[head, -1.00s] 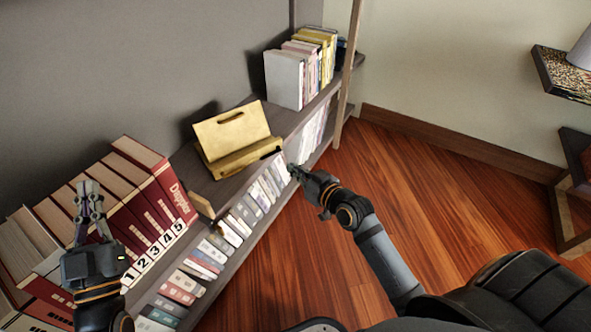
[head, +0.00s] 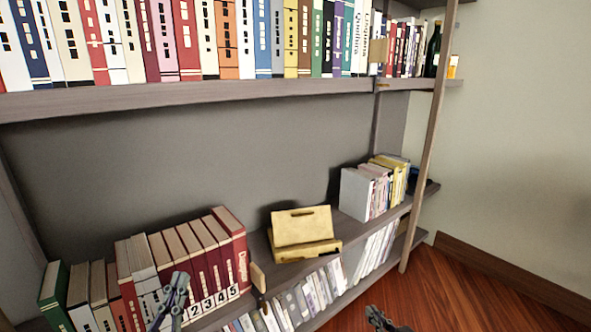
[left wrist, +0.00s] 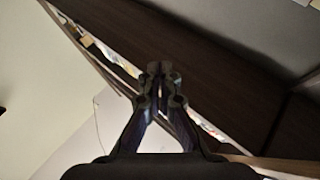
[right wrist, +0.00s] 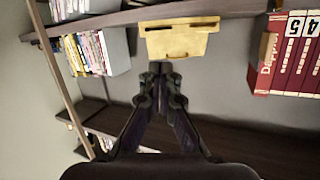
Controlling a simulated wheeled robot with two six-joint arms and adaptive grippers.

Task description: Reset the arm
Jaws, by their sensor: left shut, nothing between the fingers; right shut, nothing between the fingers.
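My left gripper (head: 180,278) shows at the bottom of the head view, in front of the red numbered volumes. Its fingers are together and empty; they also show in the left wrist view (left wrist: 159,70). My right gripper (head: 374,312) is just in at the bottom edge of the head view, over the wooden floor. In the right wrist view its fingers (right wrist: 161,70) are together with nothing between them. Most of both arms is out of the head view.
Red numbered volumes (head: 212,262) and a yellow wooden stand (head: 303,230) are on the middle shelf. Pale and yellow books (head: 372,190) stand to the right. A full upper shelf (head: 240,92) spans above. Wooden floor (head: 450,290) is open at lower right.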

